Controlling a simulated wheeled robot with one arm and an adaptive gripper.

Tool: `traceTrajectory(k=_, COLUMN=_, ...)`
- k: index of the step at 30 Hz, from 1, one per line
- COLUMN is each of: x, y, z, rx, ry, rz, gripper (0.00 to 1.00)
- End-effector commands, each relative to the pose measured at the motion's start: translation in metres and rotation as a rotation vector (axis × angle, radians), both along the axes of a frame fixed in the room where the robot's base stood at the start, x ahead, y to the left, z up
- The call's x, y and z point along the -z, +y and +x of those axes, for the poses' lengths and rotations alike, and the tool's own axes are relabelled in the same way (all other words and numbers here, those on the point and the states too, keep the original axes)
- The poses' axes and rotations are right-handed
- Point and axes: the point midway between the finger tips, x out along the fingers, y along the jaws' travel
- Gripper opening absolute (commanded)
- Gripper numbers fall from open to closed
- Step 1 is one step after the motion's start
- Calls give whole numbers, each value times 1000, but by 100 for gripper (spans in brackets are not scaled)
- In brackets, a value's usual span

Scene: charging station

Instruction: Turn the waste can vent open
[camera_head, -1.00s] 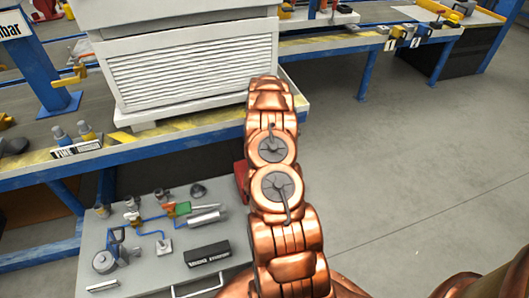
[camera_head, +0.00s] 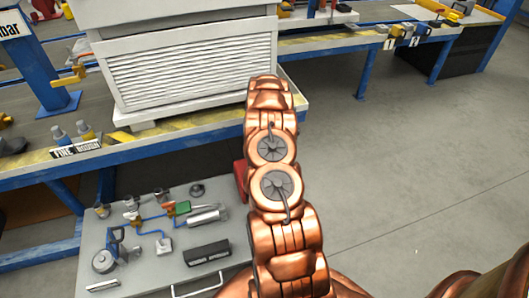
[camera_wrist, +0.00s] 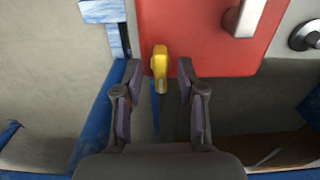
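In the wrist view a red can (camera_wrist: 207,40) shows from close by, with a pale grey handle on its top right. My gripper (camera_wrist: 160,69) is open, with one finger on each side of the lever. Neither finger clearly touches it, and I cannot tell how deep it sits between them. In the head view only a sliver of the red can (camera_head: 240,180) shows beside my copper arm, and my gripper is hidden there.
A grey cart top (camera_head: 150,270) with pipes, fittings and a black box (camera_head: 207,254) stands at lower left. A blue-framed workbench (camera_head: 150,150) with a white louvred unit (camera_head: 190,65) is behind. The floor (camera_head: 400,170) on the right is clear.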

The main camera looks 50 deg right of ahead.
Motion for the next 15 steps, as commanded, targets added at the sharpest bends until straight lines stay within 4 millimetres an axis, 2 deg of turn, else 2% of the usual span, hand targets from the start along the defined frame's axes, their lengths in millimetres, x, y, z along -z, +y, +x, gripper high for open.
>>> traceTrajectory(k=8, x=-11, y=0, z=1, rx=0, ry=-3, rz=-1, gripper=40)
traceTrajectory(k=15, x=-41, y=0, z=0, rx=0, ry=0, rz=0, gripper=40)
